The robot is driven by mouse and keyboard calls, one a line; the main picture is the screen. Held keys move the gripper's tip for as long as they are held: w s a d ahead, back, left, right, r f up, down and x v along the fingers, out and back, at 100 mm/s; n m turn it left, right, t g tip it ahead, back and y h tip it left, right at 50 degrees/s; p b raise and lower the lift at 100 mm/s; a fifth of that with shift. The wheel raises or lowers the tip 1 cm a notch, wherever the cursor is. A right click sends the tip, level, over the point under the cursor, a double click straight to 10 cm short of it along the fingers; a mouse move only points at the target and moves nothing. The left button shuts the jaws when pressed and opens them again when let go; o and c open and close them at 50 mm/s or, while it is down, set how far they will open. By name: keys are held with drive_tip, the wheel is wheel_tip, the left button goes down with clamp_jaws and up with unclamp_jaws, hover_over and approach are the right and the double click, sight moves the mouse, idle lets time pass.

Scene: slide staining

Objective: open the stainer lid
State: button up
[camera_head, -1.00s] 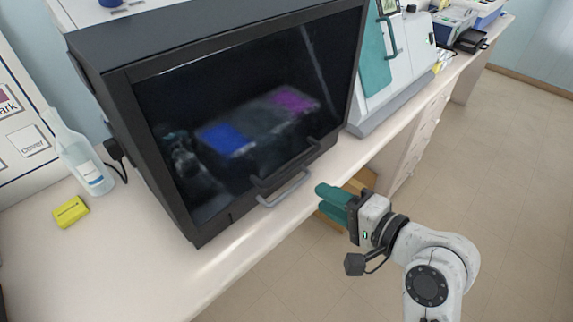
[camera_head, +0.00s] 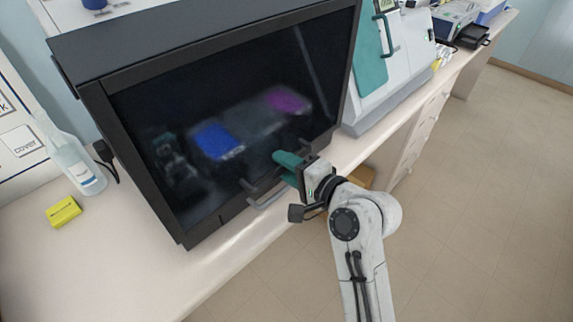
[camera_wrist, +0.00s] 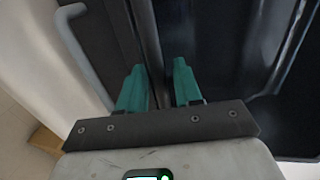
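The stainer (camera_head: 92,110) is a large black box with a dark glass front lid (camera_head: 160,120), which is closed. Blue and purple patches show dimly through the glass. A grey bar handle (camera_head: 268,197) sticks out at the lower front edge, and it also shows at the upper left of the wrist view (camera_wrist: 82,52). My gripper (camera_head: 283,164) has teal fingers and is at the lower front of the lid, just right of the handle. In the wrist view my gripper (camera_wrist: 158,78) has its fingers apart with no object held, facing the dark front; the handle lies outside the left finger.
A white and teal machine (camera_head: 400,70) stands right of the stainer. A bottle (camera_head: 75,160) and a yellow block (camera_head: 63,211) are on the counter (camera_head: 120,262) at left. The floor (camera_head: 470,200) in front is clear.

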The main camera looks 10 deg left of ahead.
clamp_jaws()
idle(0.6)
